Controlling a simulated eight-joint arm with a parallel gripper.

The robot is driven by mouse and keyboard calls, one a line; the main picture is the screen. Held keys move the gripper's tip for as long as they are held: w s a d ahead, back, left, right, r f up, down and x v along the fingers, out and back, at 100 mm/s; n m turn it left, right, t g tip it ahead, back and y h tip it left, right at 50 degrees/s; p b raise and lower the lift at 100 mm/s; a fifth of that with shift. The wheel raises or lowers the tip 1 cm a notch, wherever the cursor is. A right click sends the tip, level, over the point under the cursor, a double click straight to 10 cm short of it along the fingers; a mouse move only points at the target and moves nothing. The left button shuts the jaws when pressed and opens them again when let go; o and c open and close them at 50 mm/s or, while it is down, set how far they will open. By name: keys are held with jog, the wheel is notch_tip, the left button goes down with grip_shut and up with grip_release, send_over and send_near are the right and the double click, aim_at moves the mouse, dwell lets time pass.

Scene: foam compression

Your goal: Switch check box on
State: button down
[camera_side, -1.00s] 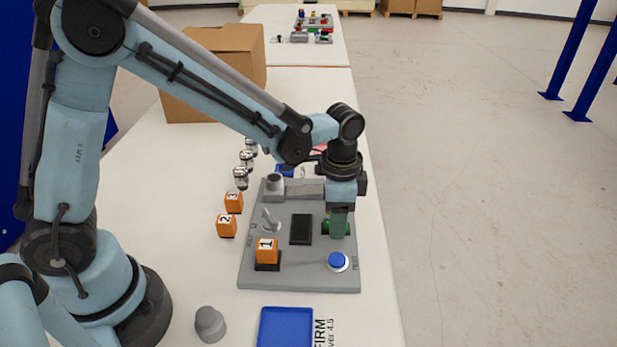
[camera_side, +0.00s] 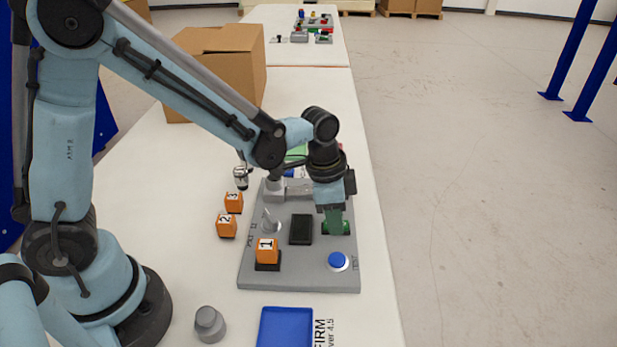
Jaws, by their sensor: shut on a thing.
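The grey control panel (camera_side: 315,279) lies on the white table. A dark green switch-like piece (camera_side: 346,229) sits at its right edge. My gripper (camera_side: 335,226) is over it with green fingers pointing down, shut on this piece. The fingers cover part of it, so its exact shape and setting cannot be told. A black rectangular block (camera_side: 301,229), a silver lever (camera_side: 270,222) and a blue round button (camera_side: 338,261) are also on the panel. No thing plainly labelled as a check box is readable.
Orange cube 1 (camera_side: 267,249) stands on a dark base on the panel. Cubes 2 (camera_side: 226,226) and 3 (camera_side: 233,202) stand left of it. A blue tray (camera_side: 285,331) and a grey knob-like piece (camera_side: 209,324) lie in front. A cardboard box (camera_side: 215,75) stands behind.

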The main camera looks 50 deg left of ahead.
jog(key=shift+s+a+t+h, duration=0.15)
jog(key=shift+t+h, duration=0.45)
jog(key=c, duration=0.9)
grip_release()
jog(key=v, duration=1.2)
jog(key=s+a+n+t+y, duration=0.1)
jog(key=s+a+n, duration=0.1)
jog(key=n, duration=0.1)
jog(key=s+a+n+t, duration=0.2)
jog(key=n, duration=0.1)
jog(key=s+a+n+t+y, duration=0.1)
jog(key=s+a+n, duration=0.1)
jog(key=a+n, duration=0.1)
jog(key=shift+s+t+y, duration=0.2)
jog(key=shift+t+y, duration=0.1)
